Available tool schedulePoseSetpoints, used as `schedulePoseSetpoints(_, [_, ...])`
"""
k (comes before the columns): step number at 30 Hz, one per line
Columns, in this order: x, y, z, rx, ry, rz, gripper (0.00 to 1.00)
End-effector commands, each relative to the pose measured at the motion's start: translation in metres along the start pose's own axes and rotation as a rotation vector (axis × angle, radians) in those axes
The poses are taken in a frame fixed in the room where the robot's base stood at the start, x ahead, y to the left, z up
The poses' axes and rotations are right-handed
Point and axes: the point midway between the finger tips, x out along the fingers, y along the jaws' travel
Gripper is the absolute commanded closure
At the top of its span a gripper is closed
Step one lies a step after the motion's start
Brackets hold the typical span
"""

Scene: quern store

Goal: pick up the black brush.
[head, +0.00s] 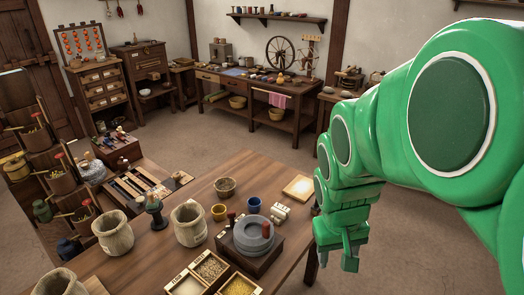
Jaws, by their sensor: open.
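I cannot clearly make out a black brush. A dark upright thing with a rounded top (154,211) stands on the wooden table between two stone-coloured pots; whether it is a brush I cannot tell. A small dark piece (231,217) beside the grey quern is also too small to name. My green gripper (338,262) hangs at the right, beyond the table's right edge, fingers pointing down. It is open, with nothing seen between its fingers, and it is apart from everything on the table.
A workbench (262,92) stands at the back wall. The floor between is clear.

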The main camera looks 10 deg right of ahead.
Motion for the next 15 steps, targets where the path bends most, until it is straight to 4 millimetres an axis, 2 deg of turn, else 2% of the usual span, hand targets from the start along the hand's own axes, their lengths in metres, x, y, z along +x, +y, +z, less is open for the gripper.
schedulePoseSetpoints(1, [0.007,0.009,-0.016,0.005,0.019,0.015,0.47])
schedulePoseSetpoints(6, [0.024,0.034,-0.067,0.003,0.110,0.060,0.47])
schedulePoseSetpoints(15, [0.058,0.073,-0.151,-0.027,0.267,0.116,0.47])
